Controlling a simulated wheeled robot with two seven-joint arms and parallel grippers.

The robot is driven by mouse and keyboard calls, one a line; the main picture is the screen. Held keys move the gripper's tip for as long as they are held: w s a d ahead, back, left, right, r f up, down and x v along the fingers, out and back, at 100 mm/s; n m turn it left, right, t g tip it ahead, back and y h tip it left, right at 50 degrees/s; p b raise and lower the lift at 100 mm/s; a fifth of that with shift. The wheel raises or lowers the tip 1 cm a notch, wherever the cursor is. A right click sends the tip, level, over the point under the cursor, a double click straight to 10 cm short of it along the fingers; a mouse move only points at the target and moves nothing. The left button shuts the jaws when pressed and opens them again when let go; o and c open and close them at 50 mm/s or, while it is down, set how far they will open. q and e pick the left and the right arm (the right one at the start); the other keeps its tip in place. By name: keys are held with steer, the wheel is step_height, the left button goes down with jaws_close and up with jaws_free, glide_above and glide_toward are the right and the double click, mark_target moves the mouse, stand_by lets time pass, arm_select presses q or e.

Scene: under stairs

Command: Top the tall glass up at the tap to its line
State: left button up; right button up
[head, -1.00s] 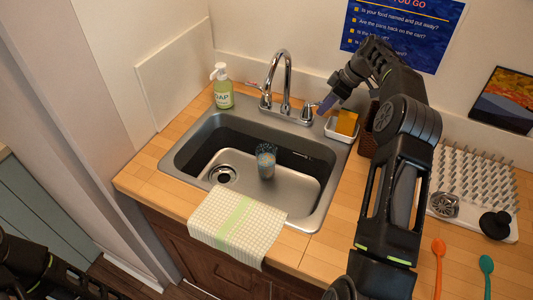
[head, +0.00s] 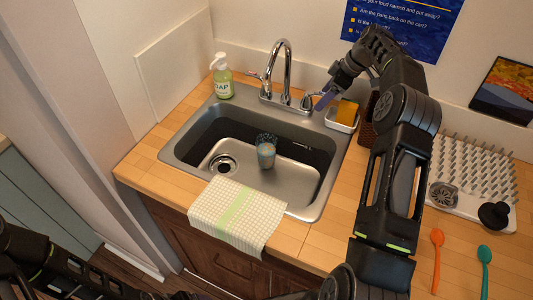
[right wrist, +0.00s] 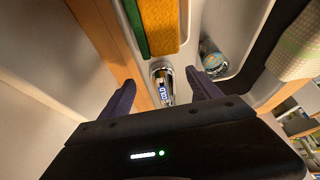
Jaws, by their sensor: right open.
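The tall glass (head: 266,155) stands upright on the sink floor below the tap, with pale contents low in it and a bluish patterned upper part. I cannot make out its line. It also shows in the right wrist view (right wrist: 211,58). The chrome tap (head: 286,72) arches over the sink, and no stream is clear. My right gripper (head: 321,101) is open at the tap's right handle (head: 306,101). In the right wrist view, the handle (right wrist: 162,84) shows between the spread fingers, with no clear contact. My left arm enters at the lower left; its gripper is out of view.
A soap bottle (head: 222,77) stands left of the tap. A white sponge tray (head: 341,125) sits right of it, close to my right gripper. A towel (head: 238,218) hangs over the front edge. A drying rack (head: 470,180) and spoons lie on the right.

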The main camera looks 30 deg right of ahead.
step_height(320, 180, up, 3)
steer(key=shift+f+p, duration=0.2)
steer(key=shift+p, duration=0.5)
steer(key=shift+r, duration=2.2)
